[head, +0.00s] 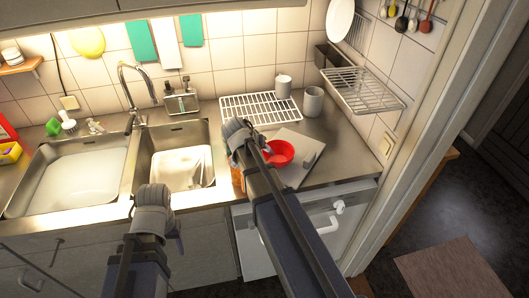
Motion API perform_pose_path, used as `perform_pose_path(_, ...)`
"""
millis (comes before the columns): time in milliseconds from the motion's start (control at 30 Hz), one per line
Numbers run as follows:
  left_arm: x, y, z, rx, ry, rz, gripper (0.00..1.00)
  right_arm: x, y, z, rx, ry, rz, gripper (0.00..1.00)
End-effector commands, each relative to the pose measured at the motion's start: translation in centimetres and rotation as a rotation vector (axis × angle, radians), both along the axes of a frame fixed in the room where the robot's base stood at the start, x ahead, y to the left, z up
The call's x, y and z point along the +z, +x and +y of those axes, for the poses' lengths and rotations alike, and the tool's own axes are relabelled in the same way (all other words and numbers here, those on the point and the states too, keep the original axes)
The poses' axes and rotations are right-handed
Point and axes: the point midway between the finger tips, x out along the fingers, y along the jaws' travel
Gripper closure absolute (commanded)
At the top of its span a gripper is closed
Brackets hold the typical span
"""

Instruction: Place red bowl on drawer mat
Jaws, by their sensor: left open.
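The red bowl (281,151) is upright on the right part of the counter, partly hidden behind my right arm. It overlaps a flat pale grey board or mat (298,172) in the picture; I cannot tell whether this is the drawer mat, or whether the bowl rests on it. My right gripper (236,127) is beyond and left of the bowl, near the wire rack; its jaws are too unclear to judge. My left gripper (154,192) is open and empty in front of the right sink basin, well left of the bowl.
A white wire rack (258,108) and two grey cups (313,101) stand behind the bowl. A wall shelf rack (362,90) juts out at right. The sink basins (75,180) and tap (133,80) are at left. A white appliance front (300,225) is below the counter.

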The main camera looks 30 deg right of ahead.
Motion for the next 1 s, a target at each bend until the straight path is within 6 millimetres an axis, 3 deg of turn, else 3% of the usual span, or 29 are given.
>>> perform_pose_path(333, 1.0, 0.0, 0.0, 0.0, 0.0, 0.0, 0.4, 1.0, -0.1, 0.2, 0.001, 0.0, 0.001, 0.66)
perform_pose_path(700, 6.5, 0.0, 0.0, -0.001, 0.0, 0.0, 0.4, 6.5, -1.5, 3.5, 0.002, 0.0, 0.0, 0.66)
perform_pose_path(1000, 9.5, 0.0, 0.0, -0.002, 0.0, 0.0, 0.4, 9.5, -2.4, 5.7, 0.0, 0.001, 0.0, 0.66)
